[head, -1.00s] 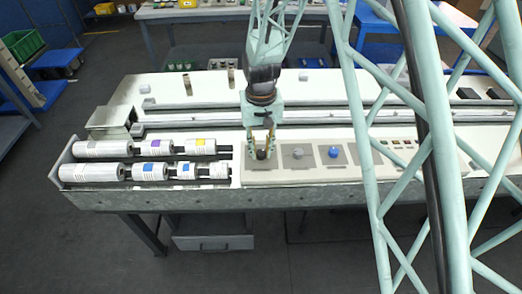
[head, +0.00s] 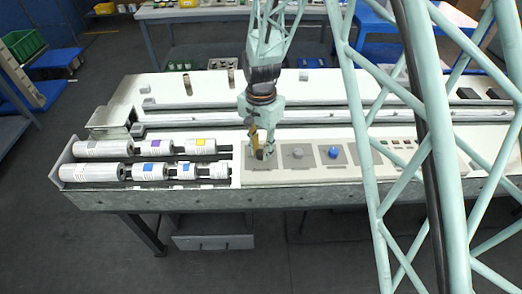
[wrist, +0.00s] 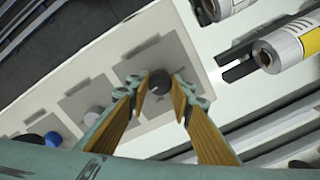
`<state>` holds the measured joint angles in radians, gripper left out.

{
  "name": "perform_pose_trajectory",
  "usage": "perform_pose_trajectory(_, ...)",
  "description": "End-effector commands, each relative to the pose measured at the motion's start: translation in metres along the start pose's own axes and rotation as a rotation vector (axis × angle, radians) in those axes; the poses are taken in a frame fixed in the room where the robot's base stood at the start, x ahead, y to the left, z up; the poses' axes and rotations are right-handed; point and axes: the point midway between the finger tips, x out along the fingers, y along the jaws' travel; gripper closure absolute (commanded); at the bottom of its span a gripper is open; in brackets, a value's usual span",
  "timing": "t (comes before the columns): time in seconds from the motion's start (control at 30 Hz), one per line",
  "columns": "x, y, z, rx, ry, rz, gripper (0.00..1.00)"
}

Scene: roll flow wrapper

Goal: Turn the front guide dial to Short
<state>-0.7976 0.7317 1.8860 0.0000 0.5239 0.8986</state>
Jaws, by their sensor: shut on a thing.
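A row of dials sits on the cream panel at the front of the machine. The leftmost is a black dial (head: 260,155), on a grey square plate; it also shows in the wrist view (wrist: 159,82). My gripper (head: 262,152) points down over this dial. In the wrist view, my gripper (wrist: 160,88) has one finger on each side of the black dial, closed on it. A grey dial (head: 298,153) and a blue dial (head: 333,152) stand to its right, each on its own plate. No dial marking or Short label is readable.
Film rolls on black shafts (head: 147,171) lie just left of the panel. Small buttons (head: 398,143) are further right on the panel. Metal rails (head: 200,122) run behind it. My teal lattice structure blocks part of the right side.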

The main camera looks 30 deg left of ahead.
Motion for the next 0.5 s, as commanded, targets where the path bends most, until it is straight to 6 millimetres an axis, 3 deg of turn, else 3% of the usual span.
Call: perform_pose_trajectory(0.5, -0.0002, -0.0002, -0.0001, 0.148, 0.0, 0.0, 0.9)
